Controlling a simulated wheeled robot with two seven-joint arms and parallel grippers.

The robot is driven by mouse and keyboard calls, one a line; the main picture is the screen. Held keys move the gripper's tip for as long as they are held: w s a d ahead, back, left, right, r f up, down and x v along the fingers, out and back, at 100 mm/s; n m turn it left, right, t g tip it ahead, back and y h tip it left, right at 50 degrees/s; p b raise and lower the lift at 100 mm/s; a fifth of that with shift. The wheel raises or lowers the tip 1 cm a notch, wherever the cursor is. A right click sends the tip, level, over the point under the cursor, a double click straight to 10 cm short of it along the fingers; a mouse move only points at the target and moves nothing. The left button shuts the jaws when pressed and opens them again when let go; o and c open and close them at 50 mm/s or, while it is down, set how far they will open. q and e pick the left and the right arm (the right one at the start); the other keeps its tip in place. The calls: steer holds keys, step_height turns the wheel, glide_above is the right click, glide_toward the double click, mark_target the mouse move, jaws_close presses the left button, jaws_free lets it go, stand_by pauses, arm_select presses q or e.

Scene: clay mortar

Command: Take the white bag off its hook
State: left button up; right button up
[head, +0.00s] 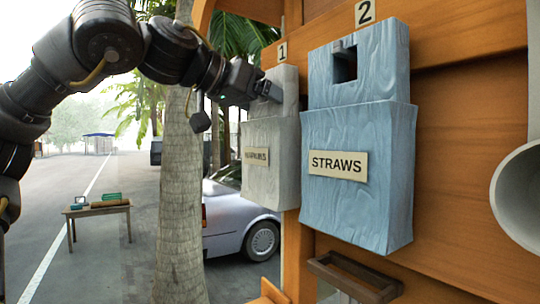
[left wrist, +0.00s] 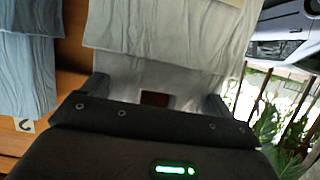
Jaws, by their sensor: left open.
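The white bag (head: 278,135) hangs upright on the wooden wall under the number 1 sign, with a small label whose print is hard to read. My left gripper (head: 268,90) is at the narrow upper part of the bag, coming from the left. In the left wrist view the open fingers (left wrist: 157,97) stand either side of the upper part of the white bag (left wrist: 150,45), around a dark opening (left wrist: 155,98). I cannot tell whether they touch it. The hook itself is hidden. My right gripper is not in view.
A blue bag (head: 358,150) labelled STRAWS hangs close on the right under number 2. A wooden holder (head: 350,280) is below it, and a grey round object (head: 520,195) is at the right edge. A palm trunk (head: 182,170) and a parked car (head: 238,220) stand behind.

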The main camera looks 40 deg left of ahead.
arm_select(q)
steer(key=shift+s, duration=0.2)
steer(key=c, duration=0.4)
steer(key=shift+w, duration=0.15)
steer(key=c, duration=0.7)
steer(key=shift+o, duration=0.2)
steer(key=shift+s+a+r+b, duration=0.15)
steer(key=shift+s+r+b, duration=0.2)
steer(key=shift+s+r, duration=0.05)
steer(key=v, duration=0.5)
steer(key=r+b+v, duration=0.1)
steer(key=v, duration=0.4)
steer(key=r+b+v, duration=0.1)
steer(key=v, duration=0.4)
steer(key=shift+w+r, duration=0.1)
steer(key=shift+w, duration=0.3)
steer(key=shift+c, duration=0.4)
